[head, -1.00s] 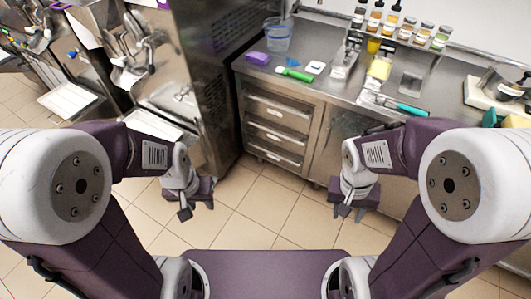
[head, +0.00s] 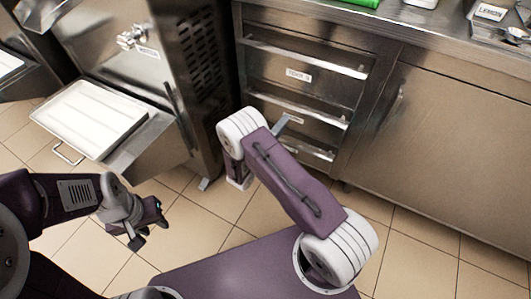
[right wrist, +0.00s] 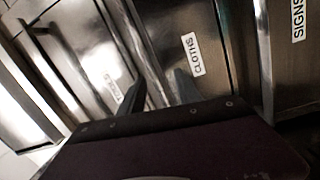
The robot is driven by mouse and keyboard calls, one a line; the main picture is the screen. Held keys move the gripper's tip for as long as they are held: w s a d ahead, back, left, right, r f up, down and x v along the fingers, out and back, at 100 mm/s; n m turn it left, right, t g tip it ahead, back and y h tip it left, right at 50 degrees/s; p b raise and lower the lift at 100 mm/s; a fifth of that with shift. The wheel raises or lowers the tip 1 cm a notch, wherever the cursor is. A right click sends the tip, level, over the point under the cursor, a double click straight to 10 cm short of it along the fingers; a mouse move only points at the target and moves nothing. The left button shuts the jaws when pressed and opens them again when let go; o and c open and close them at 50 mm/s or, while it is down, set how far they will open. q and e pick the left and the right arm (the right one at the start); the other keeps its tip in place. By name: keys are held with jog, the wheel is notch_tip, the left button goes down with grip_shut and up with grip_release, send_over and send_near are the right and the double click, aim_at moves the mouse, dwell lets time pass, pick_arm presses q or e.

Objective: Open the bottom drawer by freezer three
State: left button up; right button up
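A steel stack of three drawers stands beside a freezer in the head view. The bottom drawer (head: 318,163) is shut and partly hidden by my right arm. The middle drawer (head: 318,130) and top drawer (head: 300,80) are also shut. In the right wrist view, a drawer labelled CLOTHS (right wrist: 205,30) lies ahead, with a drawer labelled SIGNS (right wrist: 290,70) to its right. My right gripper (right wrist: 158,92) is open, its fingers either side of the CLOTHS drawer's handle bar (right wrist: 135,45); contact is unclear. My left gripper (head: 149,228) is open and empty above the floor.
The freezer (head: 185,70) stands left of the drawers, with a white tray (head: 92,118) on its front shelf. A steel cupboard door (head: 450,140) is to the right. Counter items sit above. Tiled floor (head: 400,240) is free in front of the cupboard.

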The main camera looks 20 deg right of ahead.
notch_tip(320, 180, down, 12)
jog(key=a+n+t+y+b, duration=0.1)
jog(key=a+n+b, duration=0.1)
jog(key=b, duration=0.1)
jog(key=n+b, duration=0.1)
jog(key=b, duration=0.3)
send_near(286, 143)
jog(key=shift+y, duration=0.3)
jog(key=b+x, duration=0.5)
jog(key=x, duration=0.4)
jog(key=shift+s+d+r, duration=0.1)
jog(key=shift+r, duration=0.05)
pick_arm(q)
notch_tip(286, 143, down, 16)
jog(key=shift+w+a, duration=0.15)
jog(key=shift+w, duration=0.1)
jog(key=shift+f, duration=0.1)
pick_arm(e)
jog(key=shift+c, duration=0.3)
grip_shut()
